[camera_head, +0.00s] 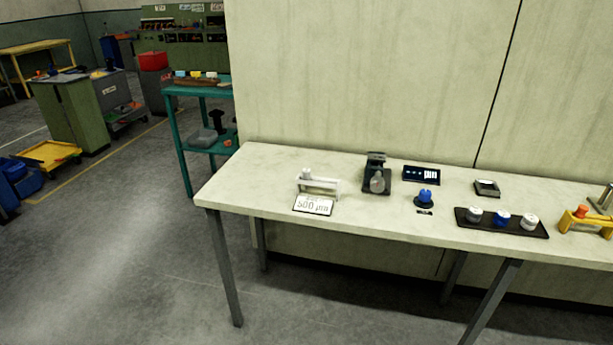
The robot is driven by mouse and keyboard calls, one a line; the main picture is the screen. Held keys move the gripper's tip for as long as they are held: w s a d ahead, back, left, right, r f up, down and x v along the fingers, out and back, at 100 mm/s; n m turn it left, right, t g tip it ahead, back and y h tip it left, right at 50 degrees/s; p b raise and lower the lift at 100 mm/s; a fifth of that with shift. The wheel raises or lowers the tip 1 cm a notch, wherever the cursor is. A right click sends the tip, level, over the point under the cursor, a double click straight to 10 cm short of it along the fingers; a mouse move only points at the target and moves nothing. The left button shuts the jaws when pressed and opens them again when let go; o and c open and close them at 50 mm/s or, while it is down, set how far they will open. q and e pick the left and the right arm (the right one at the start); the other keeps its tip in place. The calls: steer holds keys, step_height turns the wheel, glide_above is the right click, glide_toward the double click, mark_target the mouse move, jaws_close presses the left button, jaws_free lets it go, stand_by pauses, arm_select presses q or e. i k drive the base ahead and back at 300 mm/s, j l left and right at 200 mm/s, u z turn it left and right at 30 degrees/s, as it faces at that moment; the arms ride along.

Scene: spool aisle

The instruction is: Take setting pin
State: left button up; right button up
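A long pale table (262,168) stands against the wall. Near its left end is a small white stand (322,186) with a light cylindrical piece (306,173) at its left end; I cannot tell for sure whether this piece is the setting pin. A white card (313,205) reading "500 µm" lies in front of the stand. A yellow holder (592,222) with an orange-topped piece (580,211) is at the right edge, partly cut off. Neither of my grippers is in view.
A dark gauge-like device (376,180), a dark display box (421,174), a blue knob-shaped piece (425,196), a small dark tray (487,188) and a black tray (507,227) with 3 knobs share the table. A teal shelf (179,150) stands behind left. Floor (120,260) at left is clear.

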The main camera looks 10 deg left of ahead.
mark_target(305, 176)
steer(key=j+z, duration=0.1)
steer(key=z, duration=0.65)
steer(key=j+z, duration=0.85)
steer(key=j, duration=0.2)
steer(key=j+z, duration=0.1)
steer(key=j, duration=0.25)
steer(key=k+j+z, duration=0.1)
steer(key=j, duration=0.25)
steer(key=k+j+z, duration=0.15)
steer(key=j, duration=0.2)
